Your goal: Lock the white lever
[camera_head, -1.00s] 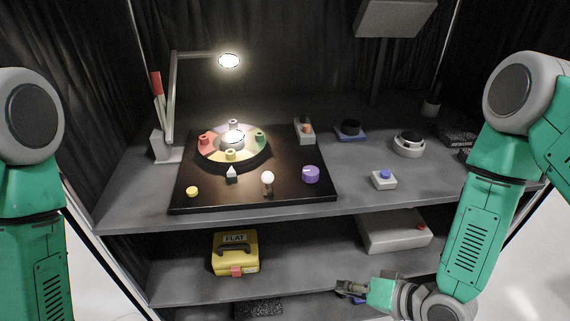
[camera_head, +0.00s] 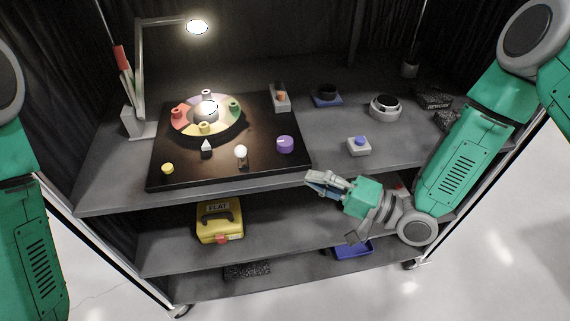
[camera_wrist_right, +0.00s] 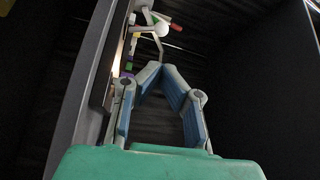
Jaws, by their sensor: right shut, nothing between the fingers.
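The white lever with a round white knob (camera_head: 241,152) stands near the front edge of the black board (camera_head: 200,178) on the top shelf. My right gripper (camera_head: 312,182) is shut and empty, just in front of the top shelf's front edge, to the right of the lever and apart from it. In the right wrist view its fingers (camera_wrist_right: 152,70) meet at the tips with nothing between them. A white ball (camera_wrist_right: 162,28) shows beyond them, too small to be sure it is the lever's knob. My left arm shows at the left edge, but its gripper is out of view.
The board also holds a coloured wheel (camera_head: 230,129), a purple knob (camera_head: 285,144) and a yellow button (camera_head: 167,168). A lit lamp (camera_head: 197,27) hangs above. A blue-button box (camera_head: 359,146) stands right of the board. A yellow case (camera_head: 219,222) sits on the shelf below.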

